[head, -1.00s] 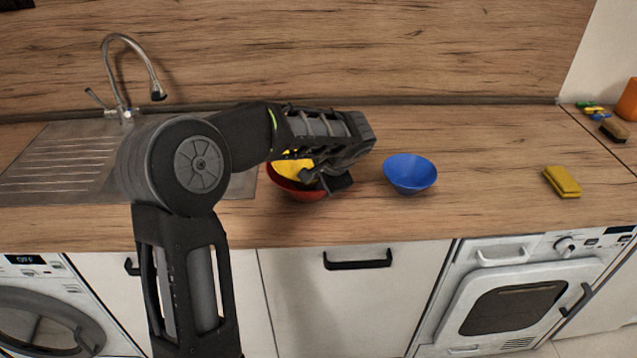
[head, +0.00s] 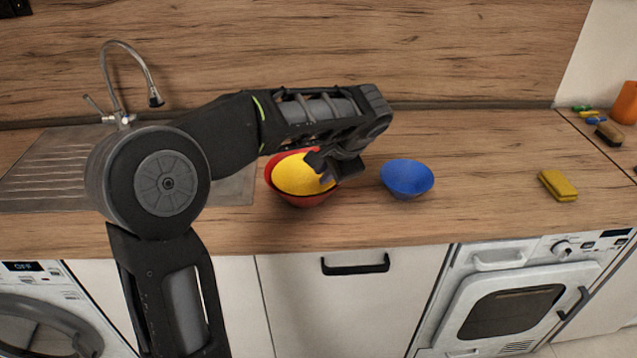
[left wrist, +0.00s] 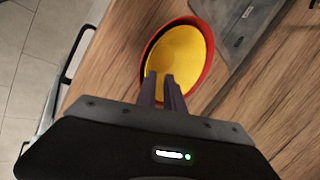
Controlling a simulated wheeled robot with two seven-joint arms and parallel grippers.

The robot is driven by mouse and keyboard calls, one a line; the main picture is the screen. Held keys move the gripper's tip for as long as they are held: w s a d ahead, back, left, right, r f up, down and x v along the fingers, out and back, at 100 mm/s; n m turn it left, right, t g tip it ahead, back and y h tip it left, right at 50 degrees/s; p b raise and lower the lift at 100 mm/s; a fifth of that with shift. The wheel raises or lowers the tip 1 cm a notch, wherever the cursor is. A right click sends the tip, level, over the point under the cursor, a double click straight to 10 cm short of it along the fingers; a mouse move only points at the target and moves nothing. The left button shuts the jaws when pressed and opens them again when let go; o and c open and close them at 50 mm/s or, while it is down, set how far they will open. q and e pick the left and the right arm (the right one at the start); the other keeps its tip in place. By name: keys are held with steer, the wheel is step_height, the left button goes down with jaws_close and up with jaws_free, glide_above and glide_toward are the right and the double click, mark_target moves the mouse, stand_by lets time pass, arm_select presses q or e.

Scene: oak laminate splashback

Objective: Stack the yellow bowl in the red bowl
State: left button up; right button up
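The yellow bowl (head: 298,174) sits tilted within the red bowl (head: 304,201) on the counter, left of its middle. In the left wrist view the yellow bowl (left wrist: 178,52) fills most of the red bowl (left wrist: 209,70), whose rim shows around it. My left gripper (head: 322,170) is at the right side of the yellow bowl. Its two fingers (left wrist: 161,82) are close together over the yellow bowl's near rim and look shut on it. The fingers hide the exact contact. My right gripper is not in view.
A blue bowl (head: 407,180) stands just right of the gripper. A yellow sponge (head: 558,185) lies farther right. A sink and tap (head: 124,119) are at the left. The counter between blue bowl and sponge is clear.

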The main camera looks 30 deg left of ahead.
arm_select(q)
steer(key=v, duration=0.4)
steer(key=shift+r, duration=0.15)
stand_by(0.7)
